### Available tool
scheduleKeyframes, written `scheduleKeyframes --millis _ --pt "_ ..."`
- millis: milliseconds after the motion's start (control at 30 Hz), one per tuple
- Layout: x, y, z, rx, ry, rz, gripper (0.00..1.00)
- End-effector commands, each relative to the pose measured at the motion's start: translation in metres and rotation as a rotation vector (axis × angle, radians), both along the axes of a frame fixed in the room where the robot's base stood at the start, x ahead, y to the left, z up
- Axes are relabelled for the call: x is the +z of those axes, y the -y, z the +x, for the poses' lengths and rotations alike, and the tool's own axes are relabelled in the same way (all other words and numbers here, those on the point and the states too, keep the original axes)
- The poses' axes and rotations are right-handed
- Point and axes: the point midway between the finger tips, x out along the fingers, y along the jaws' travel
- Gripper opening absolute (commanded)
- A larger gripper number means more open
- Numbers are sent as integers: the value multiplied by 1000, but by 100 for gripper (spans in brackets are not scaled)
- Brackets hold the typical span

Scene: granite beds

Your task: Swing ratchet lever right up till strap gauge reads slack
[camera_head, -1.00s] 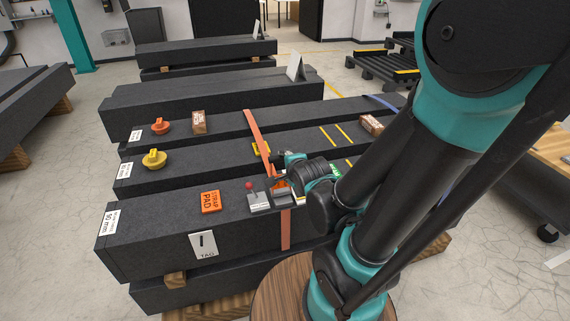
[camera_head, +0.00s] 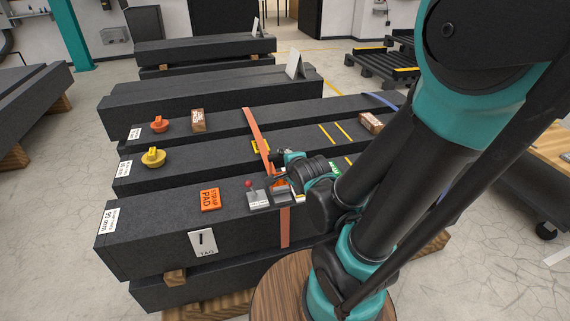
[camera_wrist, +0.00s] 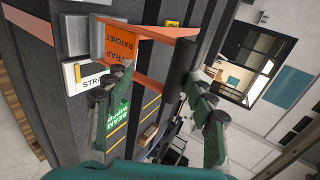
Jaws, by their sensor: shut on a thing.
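The ratchet (camera_wrist: 118,42) has an orange lettered plate and a grey body in the wrist view.
An orange strap (camera_head: 256,135) crosses the dark granite beams. Yellow (camera_head: 153,157) and orange (camera_head: 159,125) knobbed pieces sit behind.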

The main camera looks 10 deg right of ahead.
Motion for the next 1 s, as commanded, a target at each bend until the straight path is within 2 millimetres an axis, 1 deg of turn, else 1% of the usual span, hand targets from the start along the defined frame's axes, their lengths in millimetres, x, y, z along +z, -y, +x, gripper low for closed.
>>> scheduleKeyframes --millis 33,867,900,1000 --pt "-5 0 -4 -1 -19 -1 3" --pt "-5 0 -4 -1 -19 -1 3" --pt "-5 0 -4 -1 -18 -1 53" --pt "-4 0 -4 -1 -18 -1 41"
